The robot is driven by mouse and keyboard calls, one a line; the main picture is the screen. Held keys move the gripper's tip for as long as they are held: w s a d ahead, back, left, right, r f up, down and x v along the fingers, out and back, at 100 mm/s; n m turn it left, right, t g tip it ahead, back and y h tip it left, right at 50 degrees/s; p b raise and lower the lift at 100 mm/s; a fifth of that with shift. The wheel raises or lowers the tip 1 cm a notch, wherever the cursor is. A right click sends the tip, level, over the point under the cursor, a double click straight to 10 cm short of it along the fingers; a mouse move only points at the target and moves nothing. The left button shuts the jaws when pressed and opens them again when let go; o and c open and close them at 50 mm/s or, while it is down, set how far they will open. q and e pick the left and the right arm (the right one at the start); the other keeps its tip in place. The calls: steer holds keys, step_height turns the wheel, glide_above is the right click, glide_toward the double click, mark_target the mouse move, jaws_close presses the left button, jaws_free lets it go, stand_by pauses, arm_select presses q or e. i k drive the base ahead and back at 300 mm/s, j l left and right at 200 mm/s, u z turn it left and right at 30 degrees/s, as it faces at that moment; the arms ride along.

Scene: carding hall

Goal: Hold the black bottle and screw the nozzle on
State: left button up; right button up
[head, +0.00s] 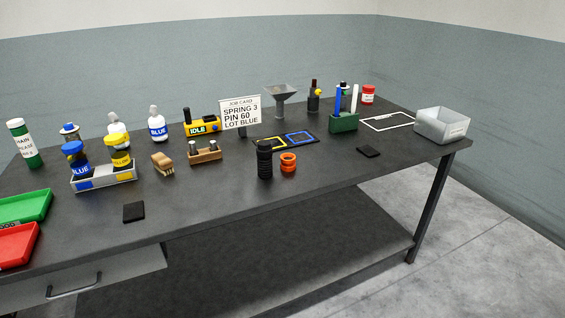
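A black ribbed, upright cylinder (264,160) stands near the front edge, right of the table's middle; I cannot tell whether it is the black bottle. A small dark bottle-like thing (313,103) with a yellow part at its side stands farther back. I cannot make out a loose nozzle for certain. White bottles with pale tops, one labelled BLUE (157,131) and one beside it (116,125), stand at the left rear. Neither of my grippers is in view.
A grey tray (106,182) holds blue and yellow containers. A job card (240,112), a funnel (281,91), a green holder (343,123) and a grey bin (442,126) stand on the dark table (215,205). Its front middle is mostly clear.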

mark_target(264, 149)
steer(key=l+u, duration=0.1)
steer(key=u, duration=0.3)
steer(key=i+l+u, duration=0.1)
steer(key=u, duration=0.25)
steer(key=l+u, duration=0.2)
steer(key=u, duration=0.2)
steer(key=l+u, duration=0.25)
steer(key=l, duration=0.3)
steer(key=l+u, duration=0.25)
steer(key=l, duration=0.6)
steer(key=k+l, duration=0.15)
steer(key=l, duration=0.15)
steer(key=l+u, duration=0.1)
steer(key=l, duration=0.25)
steer(key=k, duration=0.05)
